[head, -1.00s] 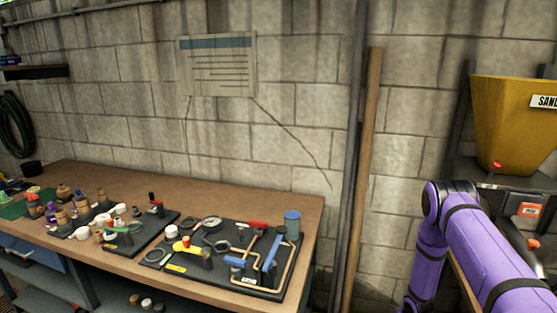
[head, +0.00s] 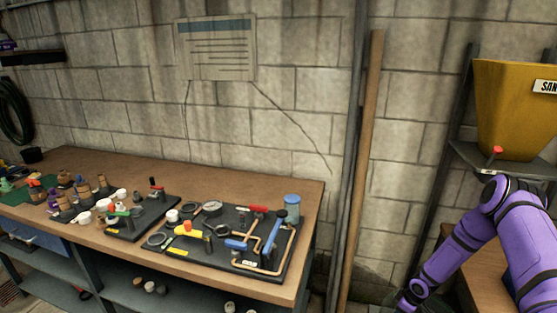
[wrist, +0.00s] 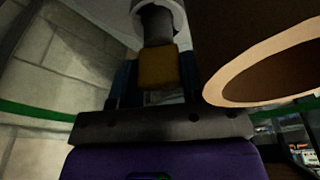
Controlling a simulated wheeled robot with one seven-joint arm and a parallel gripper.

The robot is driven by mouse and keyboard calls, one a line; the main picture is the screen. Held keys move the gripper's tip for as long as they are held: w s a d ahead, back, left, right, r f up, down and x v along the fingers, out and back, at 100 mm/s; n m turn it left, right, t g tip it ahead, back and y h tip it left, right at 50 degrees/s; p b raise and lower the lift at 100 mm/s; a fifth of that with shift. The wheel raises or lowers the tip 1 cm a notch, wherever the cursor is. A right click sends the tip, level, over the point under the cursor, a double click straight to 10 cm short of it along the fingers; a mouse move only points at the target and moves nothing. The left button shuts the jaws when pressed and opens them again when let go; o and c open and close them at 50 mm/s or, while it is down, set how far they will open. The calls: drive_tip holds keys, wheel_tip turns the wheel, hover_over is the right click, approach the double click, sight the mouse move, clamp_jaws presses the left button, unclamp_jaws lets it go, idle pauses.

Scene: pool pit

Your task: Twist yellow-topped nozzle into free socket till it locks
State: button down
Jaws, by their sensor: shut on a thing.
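In the wrist view my gripper (wrist: 157,64) is shut on the yellow top of the nozzle (wrist: 158,74), with one finger on each side. The nozzle's dark round body points away from the fingers, toward a pale grey ring (wrist: 177,12) at the top edge. The ring looks like a socket mouth, cut off by the frame. I cannot tell whether the nozzle is inside it or only in front of it. In the head view my arm reaches down at the right; its gripper is out of sight there.
In the wrist view a big brown tube (wrist: 250,45) with a tan rim is close on the right. In the head view the workbench (head: 290,178) carries several valves and fittings. A yellow hopper (head: 512,110) stands above my arm, and a wooden pole (head: 363,170) leans by the wall.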

idle(0.3)
drive_tip(key=c, duration=0.5)
unclamp_jaws()
drive_tip(key=shift+c, duration=0.2)
